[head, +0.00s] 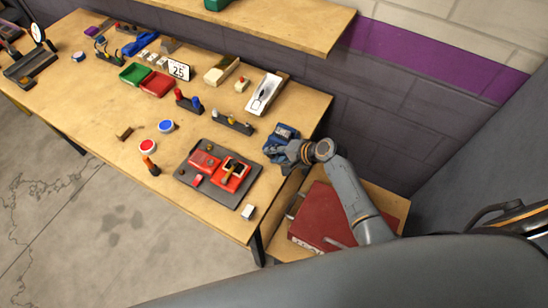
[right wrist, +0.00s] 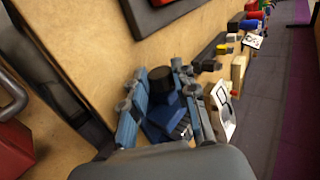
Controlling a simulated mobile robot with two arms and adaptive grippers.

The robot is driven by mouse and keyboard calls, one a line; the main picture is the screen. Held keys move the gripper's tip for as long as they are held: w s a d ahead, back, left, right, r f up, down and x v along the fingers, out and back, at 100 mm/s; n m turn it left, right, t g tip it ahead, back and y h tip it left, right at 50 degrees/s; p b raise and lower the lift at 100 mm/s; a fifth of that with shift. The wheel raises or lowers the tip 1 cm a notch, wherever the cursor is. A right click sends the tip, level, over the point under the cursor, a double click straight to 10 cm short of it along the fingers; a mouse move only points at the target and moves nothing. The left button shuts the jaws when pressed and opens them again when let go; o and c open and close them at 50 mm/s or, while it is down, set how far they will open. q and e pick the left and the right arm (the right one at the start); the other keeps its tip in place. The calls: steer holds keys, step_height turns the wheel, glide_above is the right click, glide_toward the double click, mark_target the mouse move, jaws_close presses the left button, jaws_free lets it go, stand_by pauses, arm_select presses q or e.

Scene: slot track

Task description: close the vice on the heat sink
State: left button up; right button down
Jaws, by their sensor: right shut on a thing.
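The blue vice (head: 285,131) stands at the right end of the workbench. My right gripper (head: 283,149) is at the vice, reaching in from the right. In the right wrist view the gripper (right wrist: 167,82) is shut on a black round knob (right wrist: 161,80), with a finger on each side of it. The vice's blue body (right wrist: 165,113) shows just below the knob. A small striped piece (right wrist: 183,129) at the vice may be the heat sink; its fit between the jaws is hidden by the fingers. My left gripper is out of view.
A dark tray (head: 211,184) with red parts lies left of the vice. A small white block (head: 249,212) sits near the front edge. A white board (head: 264,94) and a peg rack (head: 233,123) stand behind. A red case (head: 325,217) lies on the lower surface beside the bench.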

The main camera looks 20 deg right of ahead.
steer(key=shift+b, duration=0.45)
steer(key=shift+t+y, duration=0.3)
steer(key=c, duration=1)
jaws_free()
steer(key=shift+c, duration=0.2)
steer(key=shift+s+d, duration=0.1)
steer(key=v, duration=0.7)
steer(key=shift+s+d+r, duration=0.2)
steer(key=shift+r, duration=0.1)
